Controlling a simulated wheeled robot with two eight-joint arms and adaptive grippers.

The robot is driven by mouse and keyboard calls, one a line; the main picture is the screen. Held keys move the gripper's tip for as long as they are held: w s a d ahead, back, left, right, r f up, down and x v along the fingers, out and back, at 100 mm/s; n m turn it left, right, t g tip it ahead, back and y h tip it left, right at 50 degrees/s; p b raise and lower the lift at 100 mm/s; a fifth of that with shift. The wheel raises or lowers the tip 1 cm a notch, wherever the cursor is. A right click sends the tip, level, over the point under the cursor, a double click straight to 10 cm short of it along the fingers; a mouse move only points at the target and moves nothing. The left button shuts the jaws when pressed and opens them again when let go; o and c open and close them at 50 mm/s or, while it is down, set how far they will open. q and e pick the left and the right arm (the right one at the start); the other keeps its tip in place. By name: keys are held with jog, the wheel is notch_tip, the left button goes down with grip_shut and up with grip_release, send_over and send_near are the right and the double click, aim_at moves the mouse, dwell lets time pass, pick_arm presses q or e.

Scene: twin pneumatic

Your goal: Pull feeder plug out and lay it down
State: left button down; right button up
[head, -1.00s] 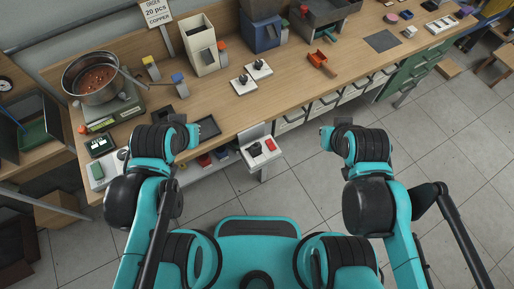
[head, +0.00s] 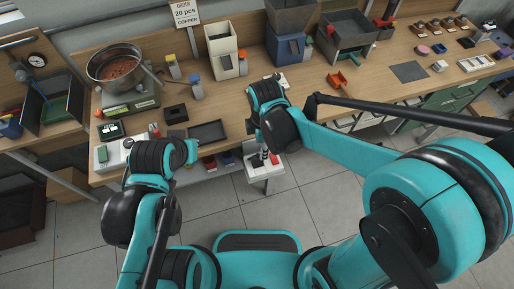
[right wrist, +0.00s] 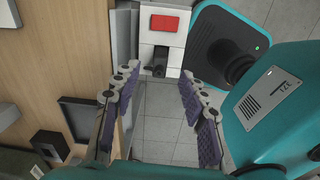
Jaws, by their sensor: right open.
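A white panel (right wrist: 162,38) at the bench's front edge carries a red block or button (right wrist: 164,23) and a black plug-like part (right wrist: 160,62). I take this black part to be the feeder plug, but no label confirms it. In the right wrist view my right gripper (right wrist: 160,73) is open, with its purple-padded fingers apart on either side of the black part's line. Nothing is between them that I can see gripped.
A dark tray (head: 207,132) and a black block (head: 176,114) lie on the bench left of the right arm. A metal pot (head: 118,66) stands at the back left, and a beige bin (head: 223,50) and blue bin (head: 286,46) behind. Floor in front is clear.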

aim_at(258, 157)
jog(key=shift+s+a+f+n, duration=0.1)
jog(key=shift+a+f+n, duration=0.5)
jog(key=shift+f+n, duration=0.15)
notch_tip(258, 157, down, 7)
jog(key=b, duration=0.3)
jog(key=shift+f, duration=0.2)
jog(key=c, duration=1)
jog(key=shift+r+p, duration=1.45)
jog(key=shift+r, duration=0.75)
jog(key=shift+r+p, duration=1.45)
jog(key=shift+r, duration=0.45)
